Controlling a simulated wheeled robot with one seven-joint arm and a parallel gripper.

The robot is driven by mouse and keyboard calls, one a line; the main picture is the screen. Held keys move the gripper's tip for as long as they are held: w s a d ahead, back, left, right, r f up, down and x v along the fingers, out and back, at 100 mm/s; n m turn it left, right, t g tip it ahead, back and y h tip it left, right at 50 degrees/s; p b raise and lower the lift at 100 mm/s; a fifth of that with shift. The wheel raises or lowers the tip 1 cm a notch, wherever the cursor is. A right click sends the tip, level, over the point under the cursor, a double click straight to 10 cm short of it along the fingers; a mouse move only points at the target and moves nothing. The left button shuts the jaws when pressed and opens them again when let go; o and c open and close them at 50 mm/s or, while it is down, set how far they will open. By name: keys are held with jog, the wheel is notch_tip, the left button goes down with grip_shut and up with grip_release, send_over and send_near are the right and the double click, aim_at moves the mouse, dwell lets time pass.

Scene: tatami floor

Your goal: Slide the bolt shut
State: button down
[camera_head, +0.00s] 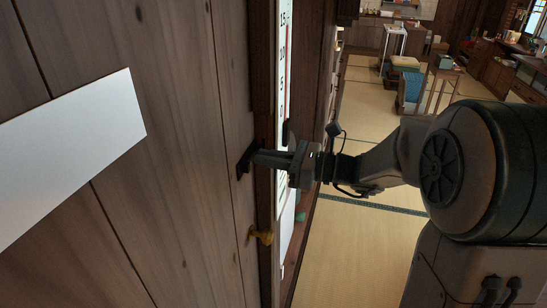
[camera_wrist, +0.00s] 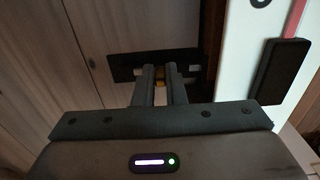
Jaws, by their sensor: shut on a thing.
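The bolt's dark plate (camera_head: 243,163) is fixed to the wooden door near its right edge. It also shows in the wrist view (camera_wrist: 122,67), lying crosswise behind my fingers. My gripper (camera_head: 257,158) reaches in from the right with its fingertips at the plate. In the wrist view my gripper (camera_wrist: 159,75) has its two fingers close together on either side of a small brass-coloured bolt knob (camera_wrist: 159,70). The fingers are shut on this knob. They hide much of the bolt, so I cannot tell how far it is slid.
A white panel (camera_head: 75,150) is on the door at left. A brass fitting (camera_head: 262,236) sits lower at the door edge. A scale strip (camera_head: 284,65) with numbers stands beside the frame. Tatami floor (camera_head: 340,250) lies open to the right, with furniture further back.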

jog(key=c, duration=1.5)
grip_release()
jog(key=shift+w+d, duration=0.2)
jog(key=shift+w, duration=0.1)
jog(key=shift+s, duration=0.1)
jog(key=b+v, duration=0.1)
jog(key=v, duration=1.2)
jog(key=shift+s+d+b, duration=0.2)
jog(key=shift+d+b, duration=0.1)
jog(key=shift+b, duration=0.1)
jog(key=s+a+f+n+g+h, duration=0.45)
jog(key=s+f+n+h, duration=0.5)
jog(key=s, duration=0.25)
jog(key=s+d+f+n+t+h, duration=0.1)
jog(key=d+n+h, duration=0.1)
jog(key=n, duration=0.1)
jog(key=s+d+f+n+t+h, duration=0.1)
jog(key=d+n+h, duration=0.2)
jog(key=n, duration=0.1)
jog(key=s+d+f+n+t+h, duration=0.1)
jog(key=d+n+h, duration=0.2)
jog(key=n, duration=0.1)
jog(key=shift+s+f+n, duration=0.2)
jog(key=shift+s+n, duration=0.05)
